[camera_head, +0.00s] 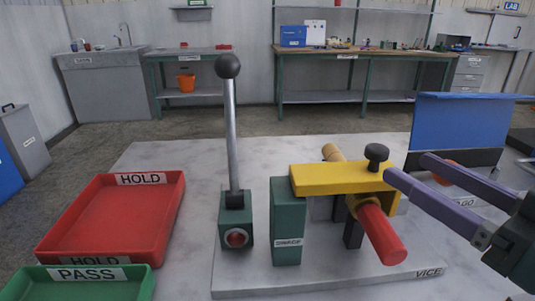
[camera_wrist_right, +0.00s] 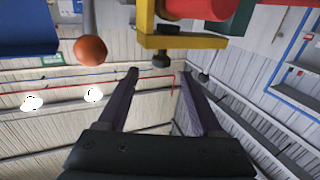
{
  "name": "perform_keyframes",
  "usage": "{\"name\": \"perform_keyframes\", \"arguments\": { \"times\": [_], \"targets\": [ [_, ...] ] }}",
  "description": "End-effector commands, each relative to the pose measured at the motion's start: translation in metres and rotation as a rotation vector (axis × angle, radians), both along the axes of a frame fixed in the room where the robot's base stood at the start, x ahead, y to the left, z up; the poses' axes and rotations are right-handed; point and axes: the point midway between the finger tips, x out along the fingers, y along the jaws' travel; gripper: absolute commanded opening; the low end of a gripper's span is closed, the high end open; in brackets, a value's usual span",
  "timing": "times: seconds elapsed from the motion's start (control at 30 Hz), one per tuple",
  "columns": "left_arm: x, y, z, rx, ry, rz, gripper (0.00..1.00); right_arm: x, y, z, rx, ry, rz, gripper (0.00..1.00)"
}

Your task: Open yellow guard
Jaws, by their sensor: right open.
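The yellow guard (camera_head: 330,179) lies level across the vice, from the green block (camera_head: 287,225) to the right. A black knob (camera_head: 377,155) stands on its right part. The guard (camera_wrist_right: 185,42) and the knob (camera_wrist_right: 161,61) also show at the top of the right wrist view. A red-ended cylinder (camera_head: 380,236) sticks out below the guard toward me. My right gripper (camera_head: 407,167) comes in from the right, open and empty, its fingertips close to the guard's right end and the knob. It also shows in the wrist view (camera_wrist_right: 158,74). My left gripper is not in view.
A tall lever with a black ball (camera_head: 228,66) stands left of the vice. Red HOLD (camera_head: 175,205) and green PASS (camera_head: 145,284) trays lie at the left. A blue panel (camera_head: 470,125) stands behind my right gripper. An orange ball (camera_wrist_right: 90,49) shows in the wrist view.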

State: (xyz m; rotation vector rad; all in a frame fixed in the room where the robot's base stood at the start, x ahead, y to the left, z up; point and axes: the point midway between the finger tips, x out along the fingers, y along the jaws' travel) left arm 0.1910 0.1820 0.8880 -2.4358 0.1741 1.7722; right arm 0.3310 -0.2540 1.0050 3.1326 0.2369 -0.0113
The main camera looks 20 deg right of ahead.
Motion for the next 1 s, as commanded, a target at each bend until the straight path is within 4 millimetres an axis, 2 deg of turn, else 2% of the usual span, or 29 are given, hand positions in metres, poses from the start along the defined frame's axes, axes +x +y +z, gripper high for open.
{"name": "perform_keyframes", "arguments": {
  "times": [0.17,0.5,0.63,0.8,1.0],
  "targets": [
    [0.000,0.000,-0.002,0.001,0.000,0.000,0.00,0.010,0.002,0.000,0.000,-0.012,0.009,0.67],
    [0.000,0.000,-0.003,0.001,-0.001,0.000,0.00,0.068,0.011,0.000,0.000,-0.011,0.007,0.67],
    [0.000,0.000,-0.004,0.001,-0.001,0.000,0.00,0.085,0.014,0.000,0.000,-0.010,0.007,0.67],
    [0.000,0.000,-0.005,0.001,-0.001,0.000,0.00,0.096,0.016,0.000,-0.001,-0.008,0.007,0.67],
    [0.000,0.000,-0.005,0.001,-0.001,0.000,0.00,0.098,0.016,-0.001,-0.001,-0.006,0.006,0.67]
  ]
}}
